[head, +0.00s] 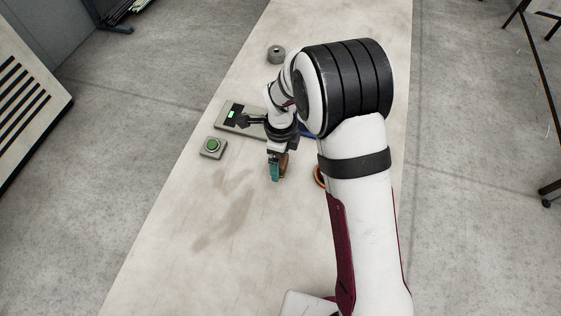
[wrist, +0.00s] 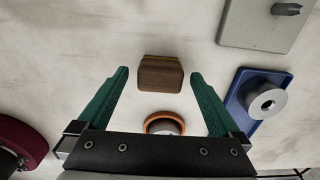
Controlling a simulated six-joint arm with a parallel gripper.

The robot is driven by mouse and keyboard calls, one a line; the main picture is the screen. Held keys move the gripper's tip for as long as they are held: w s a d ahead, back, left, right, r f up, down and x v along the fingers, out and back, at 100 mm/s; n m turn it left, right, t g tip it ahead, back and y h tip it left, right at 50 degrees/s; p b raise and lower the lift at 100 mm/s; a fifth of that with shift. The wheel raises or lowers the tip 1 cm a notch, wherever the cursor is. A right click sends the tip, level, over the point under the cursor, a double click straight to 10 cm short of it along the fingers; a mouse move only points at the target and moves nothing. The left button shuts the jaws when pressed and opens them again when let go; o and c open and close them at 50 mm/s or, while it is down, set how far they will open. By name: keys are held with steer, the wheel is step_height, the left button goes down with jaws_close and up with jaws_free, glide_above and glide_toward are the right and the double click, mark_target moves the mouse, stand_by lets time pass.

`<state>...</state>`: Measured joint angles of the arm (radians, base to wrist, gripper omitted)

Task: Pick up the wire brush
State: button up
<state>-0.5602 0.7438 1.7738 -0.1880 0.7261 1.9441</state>
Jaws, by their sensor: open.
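A brown wooden block, which looks like the wire brush (wrist: 160,74), lies between and slightly beyond the teal fingertips of my gripper (wrist: 159,78) in the wrist view. The gripper is open, with a visible gap on each side of the block. No bristles can be made out. In the head view my gripper (head: 275,171) points down at the bench, and a brown bit of the brush (head: 284,162) shows beside the fingers; the rest is hidden behind them.
An orange-rimmed round thing (wrist: 165,124) lies near the brush. A blue tray (wrist: 239,103) holding a grey metal spool (wrist: 268,103) is to the right. A grey device with a green display (head: 232,115) and a green button box (head: 213,147) stand left. Bench toward the front-left is clear.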

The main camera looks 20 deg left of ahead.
steer(key=shift+f, duration=0.55)
steer(key=c, duration=1.5)
steer(key=shift+r, duration=0.2)
steer(key=shift+r, duration=0.35)
step_height(320, 180, up, 3)
steer(key=shift+f, duration=0.1)
steer(key=d+r, duration=0.7)
steer(key=d, duration=0.4)
steer(key=shift+d, duration=0.3)
